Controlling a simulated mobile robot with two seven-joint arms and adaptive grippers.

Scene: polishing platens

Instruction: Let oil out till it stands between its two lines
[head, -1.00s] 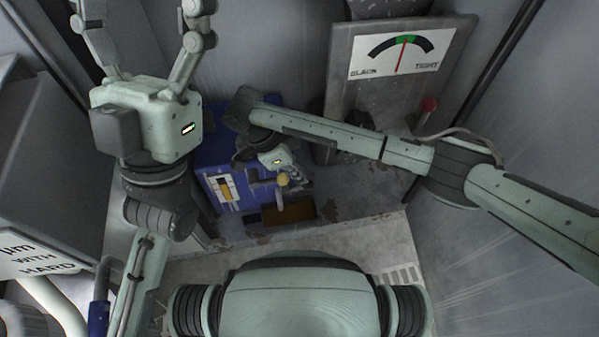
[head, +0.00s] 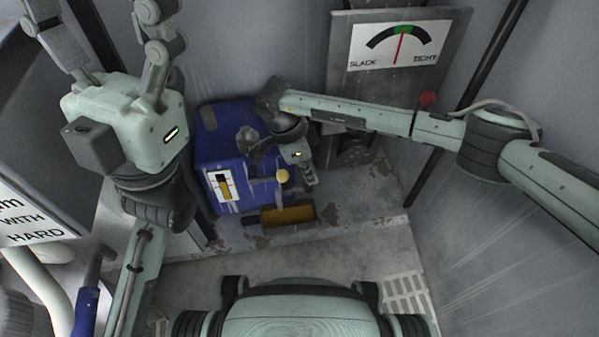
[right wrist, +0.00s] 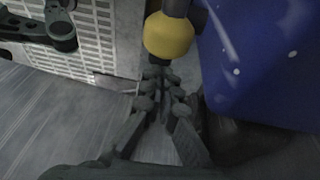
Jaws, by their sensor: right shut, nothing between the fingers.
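The blue oil tank (head: 225,140) stands at the back centre. Its white sight gauge (head: 212,182) holds an amber column with a dark part above; the two lines are too small to read against the level. A yellow knob (head: 282,175) sticks out of the tank's front. It also shows in the right wrist view (right wrist: 168,38). My right gripper (head: 311,181) is shut and empty, just right of the knob; in the wrist view its fingertips (right wrist: 160,76) are close to the knob, contact unclear. My left gripper (head: 108,25) is raised at the upper left, fingers spread, nothing between them.
An amber-coloured tray (head: 300,214) lies below the knob. A SLACK/TIGHT dial (head: 398,48) hangs at the back right, needle in the green, with a red knob (head: 428,98) below it. A sign (head: 35,222) and a blue-handled tool (head: 87,308) are at the left. The front floor is clear.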

